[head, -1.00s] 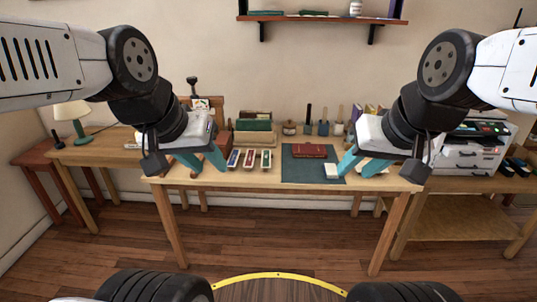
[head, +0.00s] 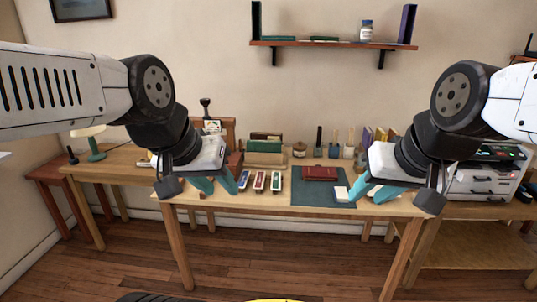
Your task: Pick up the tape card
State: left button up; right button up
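A small pale card (head: 341,194), white with a yellowish part, lies on the dark green mat (head: 312,199) at the table's front; it may be the tape card, but I cannot read it. Three narrow items with blue (head: 243,180), red (head: 260,181) and green (head: 276,181) faces lie in a row left of the mat. My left gripper (head: 222,190) is open and empty, left of the row in the head view. My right gripper (head: 367,198) is open and empty, its left fingertip appearing just right of the pale card. Its fingers partly cover something pale behind them.
A dark red book (head: 320,173) lies on the mat. Behind stand a holder with books (head: 265,150), a jar (head: 299,149) and brush pots (head: 348,151). A printer (head: 482,180) stands on the right table. A wall shelf (head: 335,44) hangs above.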

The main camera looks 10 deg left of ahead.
aim_at(276, 176)
jog(key=i+l, duration=0.2)
jog(key=i, duration=0.25)
jog(key=i+l, duration=0.2)
jog(key=i, duration=0.25)
jog(key=i+l, duration=0.2)
jog(key=i, duration=0.2)
jog(key=j+u, duration=0.05)
